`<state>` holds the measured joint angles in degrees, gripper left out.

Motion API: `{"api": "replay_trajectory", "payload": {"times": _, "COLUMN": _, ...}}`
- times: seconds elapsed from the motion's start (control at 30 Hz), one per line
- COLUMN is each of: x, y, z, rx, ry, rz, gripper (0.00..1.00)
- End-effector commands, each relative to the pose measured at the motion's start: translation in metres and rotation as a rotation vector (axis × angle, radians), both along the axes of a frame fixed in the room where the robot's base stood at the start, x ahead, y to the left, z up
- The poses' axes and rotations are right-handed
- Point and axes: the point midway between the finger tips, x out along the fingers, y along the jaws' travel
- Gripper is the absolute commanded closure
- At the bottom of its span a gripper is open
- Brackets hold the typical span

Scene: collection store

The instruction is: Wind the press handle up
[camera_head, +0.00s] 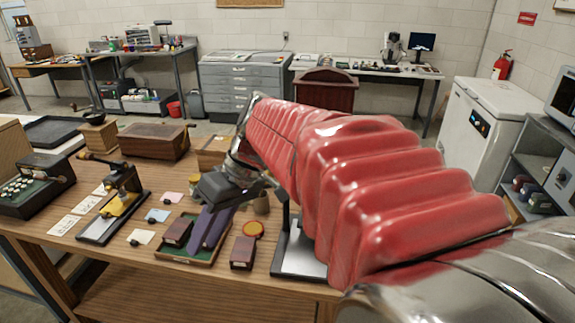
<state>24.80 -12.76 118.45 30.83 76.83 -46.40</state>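A small press (120,200) with a black base and brass-coloured parts stands on the left part of the wooden table. A dark handle with a rounded end (86,156) reaches from its top toward the back left. My gripper (203,249) points down over a green-lined tray (166,252), to the right of the press and apart from it. Its two purple fingers lie close together, and the gap between them is not clear. I see nothing certain held in them. My red-sleeved arm hides the right part of the table.
A pale plate (300,262) is partly behind my arm.

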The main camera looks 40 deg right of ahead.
Motion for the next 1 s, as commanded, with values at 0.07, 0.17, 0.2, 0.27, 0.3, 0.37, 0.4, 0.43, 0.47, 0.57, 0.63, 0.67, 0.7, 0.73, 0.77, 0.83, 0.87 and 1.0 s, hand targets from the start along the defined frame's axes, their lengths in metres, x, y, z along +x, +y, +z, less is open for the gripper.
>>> {"api": "replay_trajectory", "payload": {"times": 0.07, "x": -0.014, "y": 0.011, "z": -0.005, "rx": -0.059, "ry": 0.009, "rz": -0.027, "gripper": 0.70}}
{"api": "replay_trajectory", "payload": {"times": 0.17, "x": -0.029, "y": 0.018, "z": -0.013, "rx": -0.130, "ry": 0.014, "rz": -0.074, "gripper": 0.70}}
{"api": "replay_trajectory", "payload": {"times": 0.2, "x": -0.035, "y": 0.020, "z": -0.016, "rx": -0.156, "ry": 0.010, "rz": -0.093, "gripper": 0.70}}
{"api": "replay_trajectory", "payload": {"times": 0.27, "x": -0.044, "y": 0.023, "z": -0.020, "rx": -0.194, "ry": 0.003, "rz": -0.121, "gripper": 0.70}}
{"api": "replay_trajectory", "payload": {"times": 0.3, "x": -0.049, "y": 0.025, "z": -0.022, "rx": -0.218, "ry": -0.006, "rz": -0.139, "gripper": 0.70}}
{"api": "replay_trajectory", "payload": {"times": 0.37, "x": -0.056, "y": 0.027, "z": -0.026, "rx": -0.253, "ry": -0.022, "rz": -0.167, "gripper": 0.70}}
{"api": "replay_trajectory", "payload": {"times": 0.4, "x": -0.061, "y": 0.028, "z": -0.029, "rx": -0.274, "ry": -0.035, "rz": -0.185, "gripper": 0.70}}
{"api": "replay_trajectory", "payload": {"times": 0.43, "x": -0.064, "y": 0.029, "z": -0.030, "rx": -0.287, "ry": -0.048, "rz": -0.200, "gripper": 0.70}}
{"api": "replay_trajectory", "payload": {"times": 0.47, "x": -0.068, "y": 0.029, "z": -0.032, "rx": -0.301, "ry": -0.060, "rz": -0.213, "gripper": 0.70}}
{"api": "replay_trajectory", "payload": {"times": 0.57, "x": -0.077, "y": 0.031, "z": -0.037, "rx": -0.338, "ry": -0.107, "rz": -0.257, "gripper": 0.70}}
{"api": "replay_trajectory", "payload": {"times": 0.63, "x": -0.082, "y": 0.031, "z": -0.039, "rx": -0.358, "ry": -0.141, "rz": -0.283, "gripper": 0.70}}
{"api": "replay_trajectory", "payload": {"times": 0.67, "x": -0.084, "y": 0.032, "z": -0.040, "rx": -0.362, "ry": -0.155, "rz": -0.293, "gripper": 0.70}}
{"api": "replay_trajectory", "payload": {"times": 0.7, "x": -0.085, "y": 0.032, "z": -0.041, "rx": -0.368, "ry": -0.171, "rz": -0.304, "gripper": 0.70}}
{"api": "replay_trajectory", "payload": {"times": 0.73, "x": -0.086, "y": 0.032, "z": -0.042, "rx": -0.371, "ry": -0.182, "rz": -0.312, "gripper": 0.70}}
{"api": "replay_trajectory", "payload": {"times": 0.77, "x": -0.087, "y": 0.032, "z": -0.043, "rx": -0.374, "ry": -0.190, "rz": -0.318, "gripper": 0.70}}
{"api": "replay_trajectory", "payload": {"times": 0.83, "x": -0.088, "y": 0.032, "z": -0.043, "rx": -0.377, "ry": -0.207, "rz": -0.330, "gripper": 0.70}}
{"api": "replay_trajectory", "payload": {"times": 0.87, "x": -0.089, "y": 0.032, "z": -0.044, "rx": -0.379, "ry": -0.210, "rz": -0.332, "gripper": 0.70}}
{"api": "replay_trajectory", "payload": {"times": 1.0, "x": -0.089, "y": 0.032, "z": -0.044, "rx": -0.380, "ry": -0.214, "rz": -0.337, "gripper": 0.70}}
